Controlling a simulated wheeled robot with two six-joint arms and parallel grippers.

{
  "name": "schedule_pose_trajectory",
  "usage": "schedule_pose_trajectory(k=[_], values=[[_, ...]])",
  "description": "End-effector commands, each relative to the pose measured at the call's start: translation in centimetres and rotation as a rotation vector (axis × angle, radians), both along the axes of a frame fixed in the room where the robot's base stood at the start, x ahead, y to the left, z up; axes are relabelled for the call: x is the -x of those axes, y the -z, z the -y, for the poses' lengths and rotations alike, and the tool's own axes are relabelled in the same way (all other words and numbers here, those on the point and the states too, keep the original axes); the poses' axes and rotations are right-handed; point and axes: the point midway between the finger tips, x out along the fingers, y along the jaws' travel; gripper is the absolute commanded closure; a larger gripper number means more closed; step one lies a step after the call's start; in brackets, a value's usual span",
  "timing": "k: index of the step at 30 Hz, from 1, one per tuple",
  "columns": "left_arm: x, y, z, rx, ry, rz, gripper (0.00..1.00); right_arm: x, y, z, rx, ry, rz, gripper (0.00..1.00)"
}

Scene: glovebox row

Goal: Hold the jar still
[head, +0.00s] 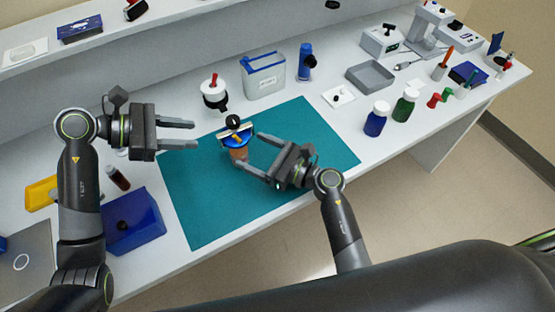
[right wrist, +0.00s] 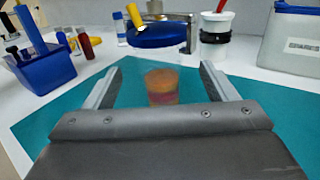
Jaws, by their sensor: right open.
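The jar (head: 239,155) is small, see-through and orange-brown, and stands on the teal mat (head: 190,205). In the right wrist view the jar (right wrist: 162,86) is upright between the spread fingers of my right gripper (right wrist: 162,70), with a gap on each side. In the head view my right gripper (head: 247,150) reaches it from the lower right, open. A blue rounded piece with a yellow part (right wrist: 155,35) shows above and behind the jar; in the head view it partly hides the jar's top. My left gripper (head: 196,134) is open and empty, left of the jar.
A white pot with a red handle (head: 214,94) and a labelled bin (head: 263,76) stand behind the mat. A blue box (head: 133,222) lies to its left. Blue and green bottles (head: 376,119) stand to the right. The mat's front left is clear.

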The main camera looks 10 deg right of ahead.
Motion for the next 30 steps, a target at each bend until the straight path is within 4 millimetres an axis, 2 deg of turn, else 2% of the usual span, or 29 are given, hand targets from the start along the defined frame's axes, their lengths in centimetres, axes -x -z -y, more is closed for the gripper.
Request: schedule_pose_trajectory(k=[3,10,23,30], values=[[0.0,0.0,0.0,0.0,0.0,0.0,0.64,-1.6,-0.1,-1.9,-0.004,-0.002,0.0,0.21],[0.0,0.0,0.0,0.0,0.0,0.0,0.64,-3.5,0.0,-4.1,-0.001,-0.001,0.0,0.21],[0.0,0.0,0.0,0.0,0.0,0.0,0.64,-4.0,0.0,-4.7,-0.001,0.0,-0.001,0.21],[0.0,0.0,0.0,0.0,0.0,0.0,0.64,-4.0,0.0,-4.7,-0.001,0.0,-0.001,0.53]])
